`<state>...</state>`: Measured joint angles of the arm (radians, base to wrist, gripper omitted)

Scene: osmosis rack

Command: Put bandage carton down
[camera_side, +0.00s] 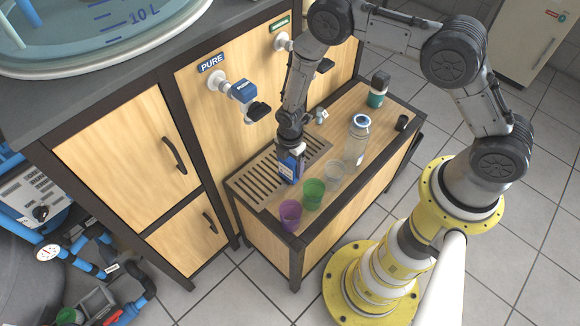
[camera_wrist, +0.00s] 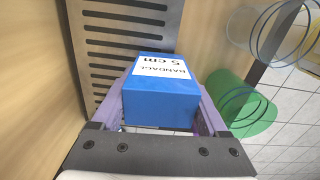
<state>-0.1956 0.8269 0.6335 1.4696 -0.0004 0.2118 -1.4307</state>
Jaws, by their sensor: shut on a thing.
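The bandage carton (camera_wrist: 160,100) is a blue box with a white label reading "BANDAGE 5 cm". In the wrist view it sits between the two fingers of my gripper (camera_wrist: 162,112), which are shut on it. In the side view the carton (camera_side: 289,168) is at the slatted drip grate (camera_side: 252,186) on the low wooden bench, below my gripper (camera_side: 290,150). I cannot tell whether its underside touches the grate.
A purple cup (camera_side: 290,214), a green cup (camera_side: 313,194) and a clear cup (camera_side: 335,176) stand along the bench's front side. A clear bottle (camera_side: 357,140) and a teal-labelled jar (camera_side: 378,92) stand further back. The PURE tap (camera_side: 243,92) juts from the cabinet.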

